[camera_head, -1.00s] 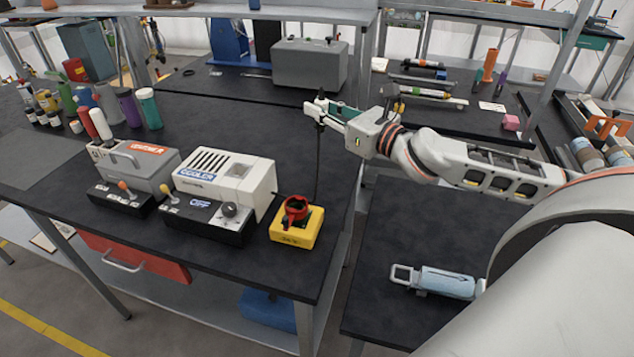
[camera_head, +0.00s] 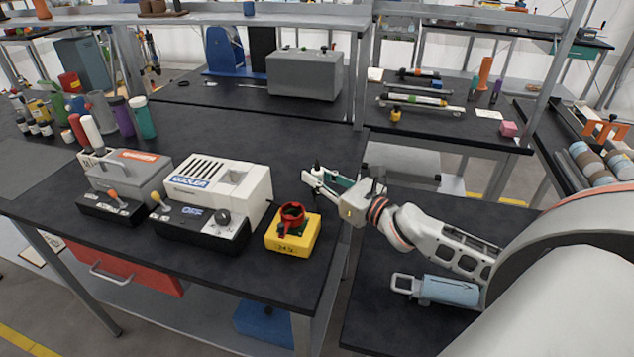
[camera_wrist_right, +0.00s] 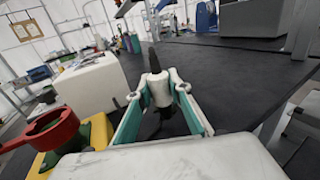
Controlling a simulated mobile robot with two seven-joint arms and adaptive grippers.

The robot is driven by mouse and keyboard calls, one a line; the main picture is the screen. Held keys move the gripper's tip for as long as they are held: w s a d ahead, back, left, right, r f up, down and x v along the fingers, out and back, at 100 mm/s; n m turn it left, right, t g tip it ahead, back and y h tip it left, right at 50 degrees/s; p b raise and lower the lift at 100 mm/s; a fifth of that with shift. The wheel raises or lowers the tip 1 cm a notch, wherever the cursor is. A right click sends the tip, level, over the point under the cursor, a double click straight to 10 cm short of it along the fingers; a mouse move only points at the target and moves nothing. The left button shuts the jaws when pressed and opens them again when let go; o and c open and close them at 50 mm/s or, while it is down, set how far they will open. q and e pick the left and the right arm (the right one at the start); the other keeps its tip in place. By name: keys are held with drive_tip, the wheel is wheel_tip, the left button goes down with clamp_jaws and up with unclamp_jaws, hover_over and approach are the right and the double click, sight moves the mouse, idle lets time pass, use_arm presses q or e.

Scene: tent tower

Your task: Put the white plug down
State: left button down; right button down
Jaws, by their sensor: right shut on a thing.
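My right gripper (camera_head: 318,180) is low over the right end of the black bench, just right of and behind the yellow box. In the right wrist view its fingers (camera_wrist_right: 160,98) are closed around the white plug (camera_wrist_right: 159,88). A dark narrow part points up from the plug in that view, and a dark part shows below it. The plug is small and mostly hidden by the fingers in the head view. Whether it touches the bench top (camera_head: 270,150) is unclear. My left gripper is not in view.
The yellow box with a red ring (camera_head: 291,232) stands close to the gripper. The white cooler (camera_head: 235,185) and grey heater-like box (camera_head: 130,178) are further left. The bench behind the cooler is clear. A light-blue canister (camera_head: 448,291) lies on the lower right table.

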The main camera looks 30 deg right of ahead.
drive_tip(key=shift+f, duration=0.65)
drive_tip(key=c, duration=1.8)
unclamp_jaws()
drive_tip(key=shift+f, duration=0.15)
drive_tip(key=shift+c, duration=0.2)
drive_tip(key=shift+s+r, duration=0.1)
drive_tip(key=shift+r, duration=0.1)
drive_tip(key=b+v, duration=0.1)
drive_tip(key=v, duration=1)
drive_tip(key=shift+s+d, duration=0.2)
drive_tip(key=shift+s, duration=0.2)
